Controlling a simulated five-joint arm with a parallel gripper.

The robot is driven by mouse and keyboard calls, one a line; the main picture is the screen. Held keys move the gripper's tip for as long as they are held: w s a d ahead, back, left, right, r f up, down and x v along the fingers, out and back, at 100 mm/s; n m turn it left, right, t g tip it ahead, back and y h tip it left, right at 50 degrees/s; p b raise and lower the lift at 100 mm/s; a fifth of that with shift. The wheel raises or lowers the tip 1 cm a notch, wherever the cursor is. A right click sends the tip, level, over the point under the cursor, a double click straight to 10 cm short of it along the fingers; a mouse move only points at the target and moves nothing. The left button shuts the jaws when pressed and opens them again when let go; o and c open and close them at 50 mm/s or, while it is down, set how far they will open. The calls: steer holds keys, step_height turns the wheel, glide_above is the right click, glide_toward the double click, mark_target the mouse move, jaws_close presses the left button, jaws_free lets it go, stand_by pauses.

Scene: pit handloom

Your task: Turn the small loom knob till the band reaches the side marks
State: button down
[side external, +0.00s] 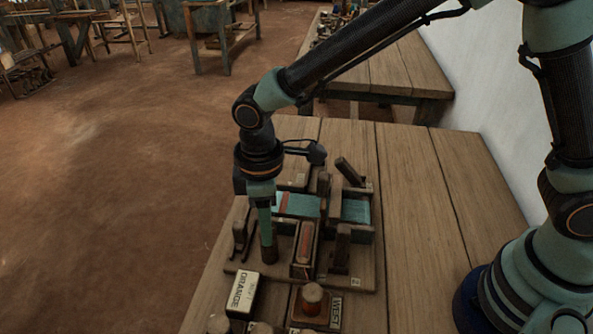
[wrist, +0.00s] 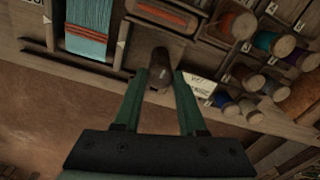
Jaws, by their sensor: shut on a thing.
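The small loom knob (wrist: 157,66) is a dark, worn round peg on the loom's edge in the wrist view. My gripper (wrist: 160,82) has its two green fingers closed on it, one on each side. In the side view my gripper (side external: 268,245) points straight down, and its fingers hide most of the knob. The red-orange band (wrist: 90,15) lies on teal cloth (wrist: 87,46) left of the knob. The band also shows in the side view (side external: 283,203).
The wooden loom frame (side external: 361,282) stands on a plank table (side external: 410,210). A box labelled ORANGE (side external: 243,294) and a spool (side external: 312,295) are close to my gripper. Several coloured spools (wrist: 265,40) fill the right of the wrist view.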

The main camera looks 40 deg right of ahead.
steer(key=m, duration=0.6)
steer(key=shift+r+m, duration=0.1)
steer(key=shift+m, duration=0.2)
stand_by(0.4)
steer(key=shift+c, duration=2.3)
jaws_free()
step_height(320, 180, up, 12)
